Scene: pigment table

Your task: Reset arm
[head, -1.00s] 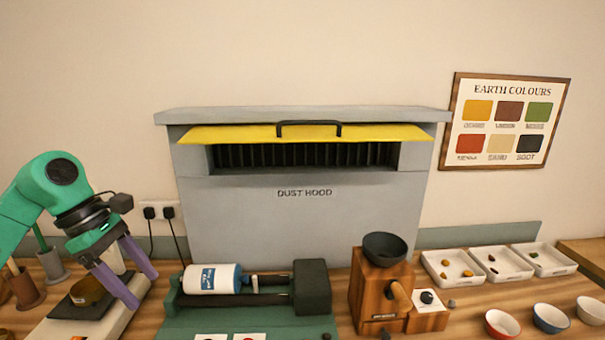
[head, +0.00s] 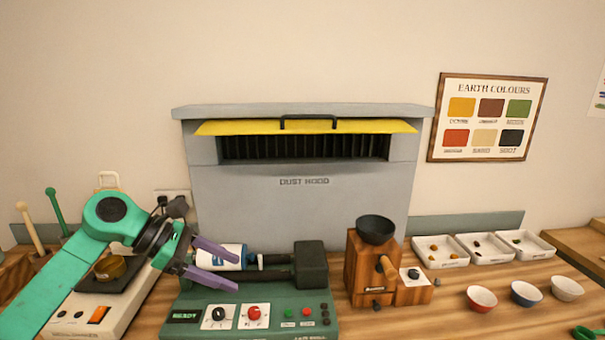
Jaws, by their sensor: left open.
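My left gripper (head: 213,265) shows at the left in the head view, its two purple fingers apart and pointing right. The fingers overlap the left end of the white and blue jar (head: 236,257) on the green jar mill (head: 262,323). I cannot tell whether they touch it. I see nothing held between them. My right gripper is out of view.
A scale (head: 70,331) with a brown bowl (head: 110,267) stands under my left arm. The wooden grinder (head: 361,262), white trays (head: 490,259) and several small bowls (head: 526,293) are at the right. The dust hood (head: 300,215) stands behind.

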